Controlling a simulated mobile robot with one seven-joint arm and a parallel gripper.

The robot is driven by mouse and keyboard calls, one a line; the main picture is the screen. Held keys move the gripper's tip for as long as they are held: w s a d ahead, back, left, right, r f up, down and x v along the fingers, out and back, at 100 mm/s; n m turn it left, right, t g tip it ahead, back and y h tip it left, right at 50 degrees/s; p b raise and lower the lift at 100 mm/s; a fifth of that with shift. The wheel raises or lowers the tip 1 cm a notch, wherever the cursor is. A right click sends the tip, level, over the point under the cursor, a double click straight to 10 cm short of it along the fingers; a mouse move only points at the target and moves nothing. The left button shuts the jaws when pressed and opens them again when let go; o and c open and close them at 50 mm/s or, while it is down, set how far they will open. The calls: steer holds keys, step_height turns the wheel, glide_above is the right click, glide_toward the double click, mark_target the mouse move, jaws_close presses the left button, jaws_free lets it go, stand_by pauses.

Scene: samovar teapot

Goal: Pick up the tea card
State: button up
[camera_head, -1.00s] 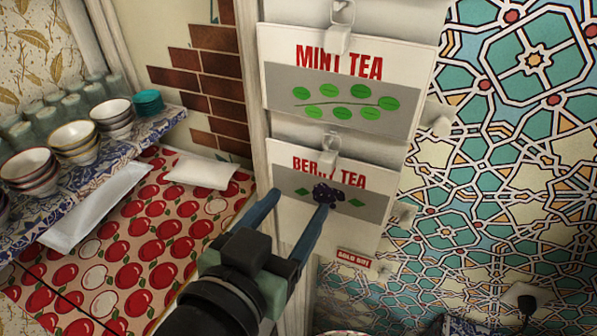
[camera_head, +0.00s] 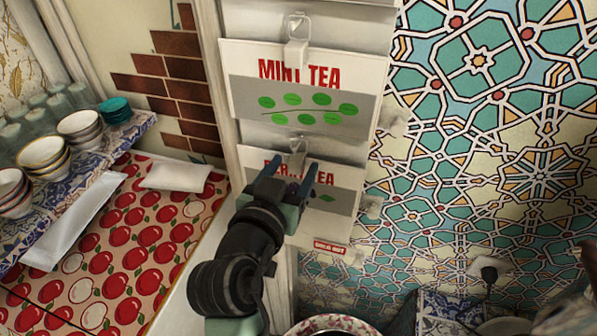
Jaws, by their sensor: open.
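Two tea cards hang on a pale panel from clips. The upper one is the mint tea card (camera_head: 300,93), white with red letters and a grey band of green leaves. Below it hangs the berry tea card (camera_head: 345,177), with red letters and a grey band. My gripper (camera_head: 294,172) is in front of the berry tea card, its two fingers apart and pointing up toward the card's clip (camera_head: 298,150). The fingers cover part of the lettering and the berry picture. I cannot tell whether they touch the card.
A small red sold-out tag (camera_head: 330,247) is below the berry card. A tiled wall is at right. A round bowl rim (camera_head: 332,323) shows at the bottom.

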steer(key=shift+w+d, duration=0.1)
steer(key=shift+w, duration=0.15)
jaws_close()
stand_by(1.3)
